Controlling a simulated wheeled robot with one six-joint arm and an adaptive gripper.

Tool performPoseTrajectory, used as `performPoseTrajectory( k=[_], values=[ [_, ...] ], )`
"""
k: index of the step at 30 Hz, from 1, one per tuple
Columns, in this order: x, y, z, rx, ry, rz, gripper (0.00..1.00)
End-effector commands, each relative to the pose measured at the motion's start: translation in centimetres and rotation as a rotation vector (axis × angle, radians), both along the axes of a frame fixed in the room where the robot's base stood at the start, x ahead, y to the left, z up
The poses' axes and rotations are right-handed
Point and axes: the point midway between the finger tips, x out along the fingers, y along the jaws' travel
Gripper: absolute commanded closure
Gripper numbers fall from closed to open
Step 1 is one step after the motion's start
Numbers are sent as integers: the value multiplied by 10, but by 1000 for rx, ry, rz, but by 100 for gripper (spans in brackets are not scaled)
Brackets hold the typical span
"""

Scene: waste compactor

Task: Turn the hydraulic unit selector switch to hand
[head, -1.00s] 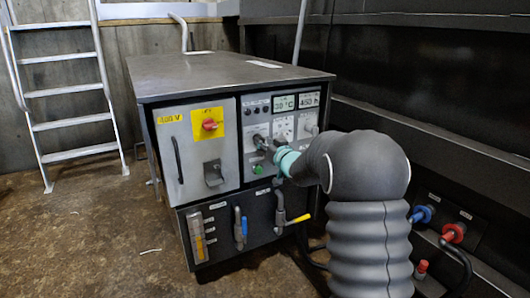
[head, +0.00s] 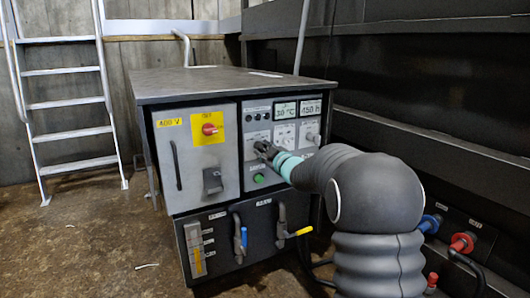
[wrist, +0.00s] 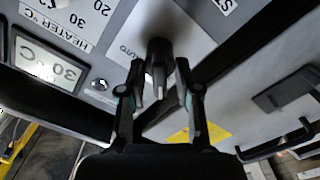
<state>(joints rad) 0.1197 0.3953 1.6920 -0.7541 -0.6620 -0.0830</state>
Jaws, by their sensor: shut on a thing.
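The hydraulic unit (head: 200,92) is a dark-topped cabinet with grey control panels. My gripper (head: 264,150) is at its right-hand control panel, below the small round buttons and left of the dials. In the wrist view my gripper (wrist: 160,80) has its two fingers on either side of a dark selector switch (wrist: 159,50) and is shut on it. The word AUTO shows upside down on the light plate beside the switch. The fingers hide part of the switch, and its exact pointing direction cannot be told. In the head view my gripper covers the switch.
A red rotary switch (head: 209,130) on a yellow plate is left of my gripper. A green button (head: 259,178) is just below it. Displays (head: 285,109) read 30 °C and 450 h. A dark wall stands close on the right.

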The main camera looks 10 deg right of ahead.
Motion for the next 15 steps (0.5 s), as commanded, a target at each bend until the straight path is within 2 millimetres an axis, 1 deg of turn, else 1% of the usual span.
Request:
performPoseTrajectory(
  k=[6,15],
  values=[
    [0,0,-1,-59,-18,0,100],
    [0,1,-1,-78,-24,0,100]
  ],
)
